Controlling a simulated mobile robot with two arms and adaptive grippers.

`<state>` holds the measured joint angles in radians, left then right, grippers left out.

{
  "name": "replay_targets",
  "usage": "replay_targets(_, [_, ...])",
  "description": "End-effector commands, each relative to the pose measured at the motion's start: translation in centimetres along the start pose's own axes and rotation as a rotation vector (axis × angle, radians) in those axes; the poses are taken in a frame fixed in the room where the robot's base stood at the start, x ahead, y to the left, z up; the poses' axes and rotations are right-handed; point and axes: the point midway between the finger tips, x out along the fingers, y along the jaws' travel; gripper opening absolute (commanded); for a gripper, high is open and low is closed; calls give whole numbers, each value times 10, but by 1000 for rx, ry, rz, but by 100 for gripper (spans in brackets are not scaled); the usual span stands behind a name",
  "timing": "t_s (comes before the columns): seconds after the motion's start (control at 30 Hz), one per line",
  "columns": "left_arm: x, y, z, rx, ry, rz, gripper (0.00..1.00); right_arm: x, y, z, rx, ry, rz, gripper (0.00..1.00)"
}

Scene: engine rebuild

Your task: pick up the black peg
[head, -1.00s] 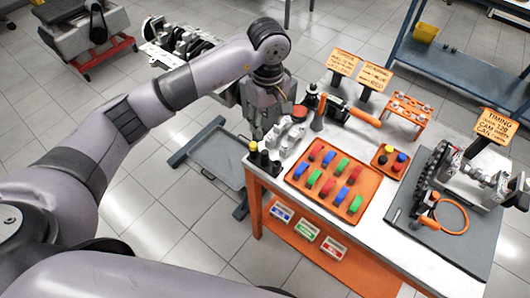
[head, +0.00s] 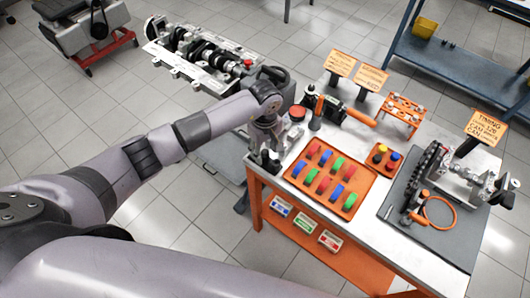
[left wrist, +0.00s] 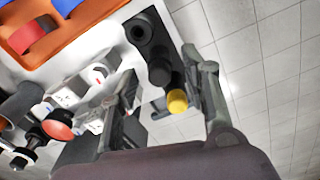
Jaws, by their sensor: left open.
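In the left wrist view, black pegs stand in a row at the edge of the white tabletop: a black peg with a hollow top (left wrist: 140,30), a plain black peg (left wrist: 159,72) and a yellow-topped peg (left wrist: 177,101). My left gripper (left wrist: 165,85) is open. Its two fingers lie on either side of the row, around the plain black and yellow-topped pegs; contact cannot be told. In the head view, my left gripper (head: 264,148) is at the table's left corner and hides most of the pegs; dark peg parts (head: 272,165) show below it. My right gripper is out of view.
An orange tray (head: 343,212) with red, green and blue blocks lies right of the gripper. White metal parts and a red-topped piece (head: 297,112) stand close behind. A small peg tray (head: 374,163) and a grey mat (head: 386,211) are farther right.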

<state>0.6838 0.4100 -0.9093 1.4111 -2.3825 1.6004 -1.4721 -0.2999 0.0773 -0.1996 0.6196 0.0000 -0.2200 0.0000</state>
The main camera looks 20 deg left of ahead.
Motion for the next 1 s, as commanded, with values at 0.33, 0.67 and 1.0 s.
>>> replay_targets(0.33, [0,0,0,0,0,0,30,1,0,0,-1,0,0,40])
replay_targets(0.67, [0,0,0,0,0,0,8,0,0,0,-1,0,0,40])
replay_targets(1.0, [-1,0,0,0,0,0,0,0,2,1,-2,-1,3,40])
